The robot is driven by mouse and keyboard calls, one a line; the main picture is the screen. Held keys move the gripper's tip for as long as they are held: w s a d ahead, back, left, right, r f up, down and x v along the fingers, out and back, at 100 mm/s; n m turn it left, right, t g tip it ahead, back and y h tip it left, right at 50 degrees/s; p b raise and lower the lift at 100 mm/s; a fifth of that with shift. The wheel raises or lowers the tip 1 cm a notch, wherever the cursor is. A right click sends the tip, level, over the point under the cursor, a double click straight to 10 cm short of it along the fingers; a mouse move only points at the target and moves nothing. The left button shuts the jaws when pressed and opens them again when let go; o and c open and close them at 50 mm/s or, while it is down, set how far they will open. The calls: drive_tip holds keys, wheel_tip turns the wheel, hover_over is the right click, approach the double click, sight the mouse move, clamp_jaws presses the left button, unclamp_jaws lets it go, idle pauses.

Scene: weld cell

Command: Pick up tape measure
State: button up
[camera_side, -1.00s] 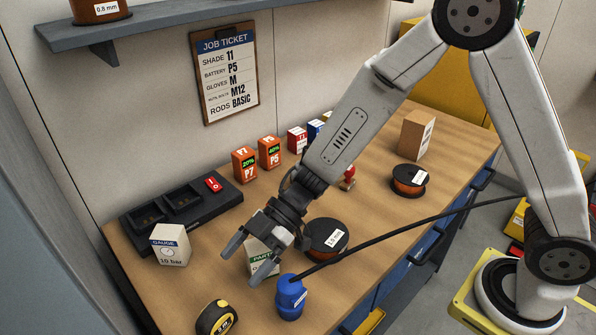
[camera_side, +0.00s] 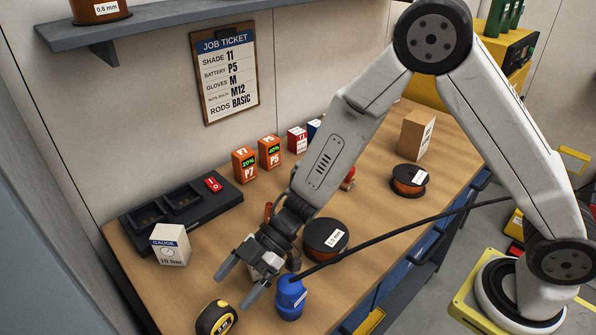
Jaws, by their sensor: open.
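The tape measure (camera_side: 216,318), yellow and black, sits on the wooden bench near its front left edge, partly cut off by the bottom of the view. My gripper (camera_side: 236,288) is open and empty, its two fingers pointing down and left. It is above and to the right of the tape measure, apart from it. My fingers and wrist cover most of a small pale box behind them.
A blue plug (camera_side: 290,298) with a black cable (camera_side: 395,235) stands just right of my gripper. A wire spool (camera_side: 322,240), a gauge box (camera_side: 170,245) and a black charger (camera_side: 182,205) are nearby. Bare bench lies left of the tape measure.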

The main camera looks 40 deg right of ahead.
sight(214, 310)
drive_tip(key=shift+x, duration=2.55)
drive_tip(key=shift+r, duration=0.1)
clamp_jaws()
